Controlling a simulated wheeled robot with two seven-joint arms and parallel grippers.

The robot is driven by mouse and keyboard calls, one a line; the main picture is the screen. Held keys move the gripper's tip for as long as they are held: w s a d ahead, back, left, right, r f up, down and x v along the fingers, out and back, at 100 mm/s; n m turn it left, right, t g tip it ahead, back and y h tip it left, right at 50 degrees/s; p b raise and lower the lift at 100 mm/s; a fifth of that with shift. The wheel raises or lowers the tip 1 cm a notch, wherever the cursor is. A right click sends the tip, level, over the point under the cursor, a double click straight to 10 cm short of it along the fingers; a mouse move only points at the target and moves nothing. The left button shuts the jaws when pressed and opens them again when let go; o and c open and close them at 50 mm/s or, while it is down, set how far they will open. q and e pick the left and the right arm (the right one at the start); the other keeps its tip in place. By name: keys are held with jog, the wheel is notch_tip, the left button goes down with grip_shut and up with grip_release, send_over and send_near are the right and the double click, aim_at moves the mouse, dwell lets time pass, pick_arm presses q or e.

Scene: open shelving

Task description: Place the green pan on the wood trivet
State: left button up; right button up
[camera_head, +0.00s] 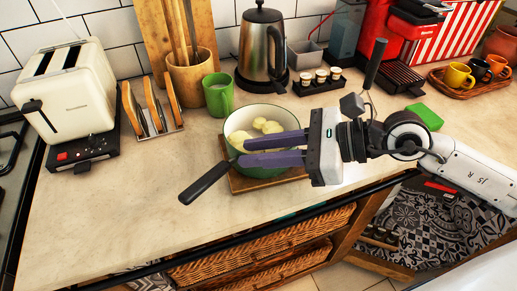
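The green pan (238,177) is at the front middle of the counter, upright, with several pale round pieces of food (240,138) inside. Its dark handle (205,180) points to the lower left. The wood trivet (283,178) shows under the pan's front and right side, and the pan appears to rest on it. My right gripper (243,156) reaches in from the right. Its two purple fingers lie over the pan, apart, with the tips near the handle's root. I see nothing clamped between them. My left gripper is not in view.
A green mug (218,94), a steel kettle (262,48) and small jars (321,75) stand behind the pan. A toast rack (151,108) and a toaster (68,88) are at left. A green block (424,117) lies at right. The counter left of the pan is clear.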

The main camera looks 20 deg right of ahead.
jog(key=shift+r, duration=0.2)
jog(key=shift+s+d+f, duration=0.1)
jog(key=shift+d, duration=0.2)
jog(key=v, duration=1.1)
jog(key=shift+s+r, duration=0.15)
jog(key=shift+r, duration=0.1)
jog(key=shift+d, duration=0.1)
dwell(1.2)
